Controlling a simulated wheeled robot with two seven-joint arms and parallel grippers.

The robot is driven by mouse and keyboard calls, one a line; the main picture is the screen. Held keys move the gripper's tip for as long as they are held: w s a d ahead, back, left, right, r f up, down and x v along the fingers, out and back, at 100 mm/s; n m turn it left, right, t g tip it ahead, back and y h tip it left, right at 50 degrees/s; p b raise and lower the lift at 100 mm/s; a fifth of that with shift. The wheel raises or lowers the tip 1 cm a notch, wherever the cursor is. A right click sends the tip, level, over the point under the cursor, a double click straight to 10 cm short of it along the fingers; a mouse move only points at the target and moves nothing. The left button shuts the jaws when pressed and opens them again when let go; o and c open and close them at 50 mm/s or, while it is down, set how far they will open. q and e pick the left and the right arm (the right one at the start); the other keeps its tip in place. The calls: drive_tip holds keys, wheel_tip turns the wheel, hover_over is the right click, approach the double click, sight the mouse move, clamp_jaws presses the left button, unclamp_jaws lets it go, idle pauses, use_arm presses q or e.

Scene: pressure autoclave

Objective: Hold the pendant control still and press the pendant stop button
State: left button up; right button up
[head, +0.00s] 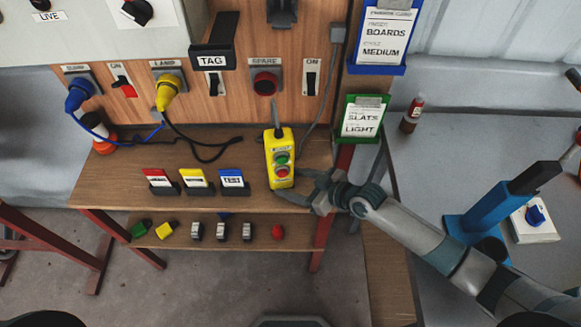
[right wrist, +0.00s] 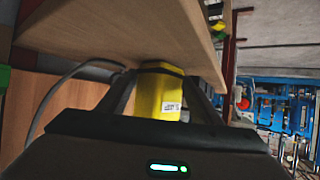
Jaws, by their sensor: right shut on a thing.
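The yellow pendant control (head: 270,156) stands upright at the front right of the wooden shelf in the head view. Its face has a green button (head: 281,158) above a red button (head: 282,172). My right gripper (head: 285,192) comes in from the right and is shut on the lower part of the pendant. In the right wrist view the yellow pendant body (right wrist: 158,90) sits between the two fingers of my right gripper (right wrist: 162,82); its buttons are not visible there. My left gripper is not in view.
Red, yellow and blue label cards (head: 195,180) stand on the shelf left of the pendant. A lower shelf (head: 180,242) holds several small parts. Yellow (head: 170,92) and blue (head: 78,95) plugs sit in the panel. A green-framed card (head: 360,117) hangs at the right.

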clamp_jaws()
